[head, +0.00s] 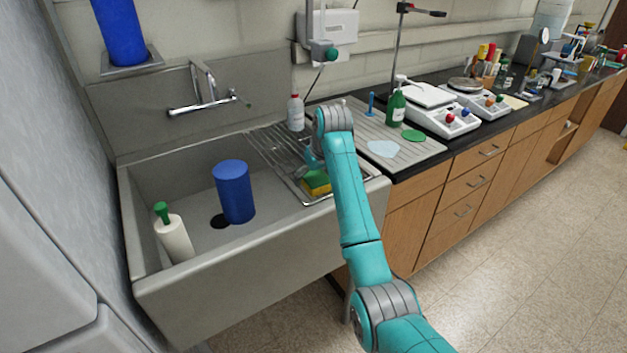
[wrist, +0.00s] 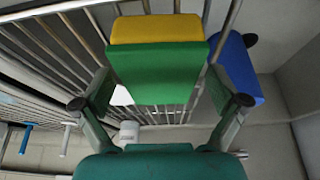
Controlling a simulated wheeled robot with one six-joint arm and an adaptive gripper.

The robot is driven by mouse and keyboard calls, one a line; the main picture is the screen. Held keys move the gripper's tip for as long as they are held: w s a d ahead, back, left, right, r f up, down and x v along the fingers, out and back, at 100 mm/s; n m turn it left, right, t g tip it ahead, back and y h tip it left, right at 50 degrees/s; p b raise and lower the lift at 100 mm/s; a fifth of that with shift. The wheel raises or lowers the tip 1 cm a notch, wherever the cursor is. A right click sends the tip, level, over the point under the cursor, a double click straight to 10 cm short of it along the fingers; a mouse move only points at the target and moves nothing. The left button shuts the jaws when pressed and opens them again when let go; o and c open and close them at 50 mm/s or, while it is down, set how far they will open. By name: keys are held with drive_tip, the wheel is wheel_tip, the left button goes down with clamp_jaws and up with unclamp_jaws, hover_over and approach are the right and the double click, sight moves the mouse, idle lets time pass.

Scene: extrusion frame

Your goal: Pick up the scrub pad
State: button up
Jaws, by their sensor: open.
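The scrub pad (head: 316,182) is a yellow and green block on the wire rack at the right end of the sink. In the wrist view the scrub pad (wrist: 158,68) fills the upper middle, its green side nearer and its yellow part behind. My gripper (wrist: 163,102) is open, with one finger to the left of the pad and one to the right. In the head view my gripper (head: 312,160) is just above the pad, partly hidden by my wrist. I cannot tell whether the fingers touch the pad.
The wire rack (head: 268,148) lies across the sink (head: 240,262). A blue cylinder (head: 234,190) and a white bottle with a green top (head: 173,234) stand in the sink. A white bottle (head: 295,113) stands behind the rack. A green bottle (head: 396,106) stands on the counter to the right.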

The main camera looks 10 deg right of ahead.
drive_tip(key=shift+f, duration=0.25)
idle(0.3)
drive_tip(key=c, duration=1)
